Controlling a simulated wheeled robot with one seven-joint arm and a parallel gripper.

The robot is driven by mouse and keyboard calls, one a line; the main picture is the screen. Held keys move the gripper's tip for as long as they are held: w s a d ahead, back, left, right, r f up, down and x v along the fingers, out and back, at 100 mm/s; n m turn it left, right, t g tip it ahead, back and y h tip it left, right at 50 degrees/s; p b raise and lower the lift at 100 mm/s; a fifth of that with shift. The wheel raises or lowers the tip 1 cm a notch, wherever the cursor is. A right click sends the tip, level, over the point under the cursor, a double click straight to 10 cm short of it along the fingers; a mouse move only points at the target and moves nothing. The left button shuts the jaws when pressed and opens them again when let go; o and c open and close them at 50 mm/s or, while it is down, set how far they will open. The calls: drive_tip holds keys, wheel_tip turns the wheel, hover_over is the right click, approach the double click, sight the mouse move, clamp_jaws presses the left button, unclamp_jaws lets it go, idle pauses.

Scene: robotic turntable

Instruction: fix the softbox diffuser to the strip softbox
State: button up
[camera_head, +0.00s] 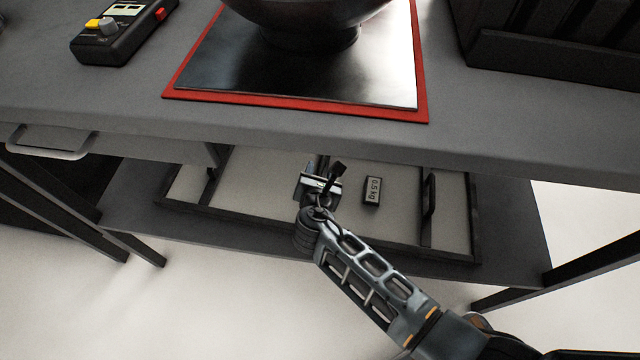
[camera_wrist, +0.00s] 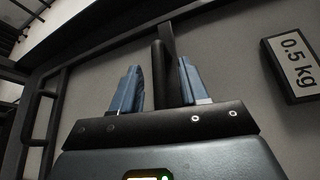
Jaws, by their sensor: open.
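I cannot make out a softbox diffuser or a strip softbox in either view. My gripper (camera_head: 320,178) is below the tabletop, over a shallow, dark-framed tray (camera_head: 370,238) with a pale bottom. In the wrist view my gripper (camera_wrist: 160,85) is open, with its blue fingers apart. A dark upright bar (camera_wrist: 158,75) shows between the fingers, and I cannot tell whether either finger touches it. In the head view a small black piece (camera_head: 337,171) shows by the gripper; it may be the same bar.
A black block marked 0.5 kg (camera_head: 372,190) lies in the tray right of my gripper; it also shows in the wrist view (camera_wrist: 293,64). The grey tabletop (camera_head: 130,105) overhangs the tray. On it are a red-edged plate (camera_head: 395,98) under a dark bowl (camera_head: 305,22), and a handheld meter (camera_head: 118,38).

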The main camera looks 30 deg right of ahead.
drive_tip(key=shift+w+d+f, duration=0.15)
drive_tip(key=shift+w, duration=0.15)
clamp_jaws()
idle(0.5)
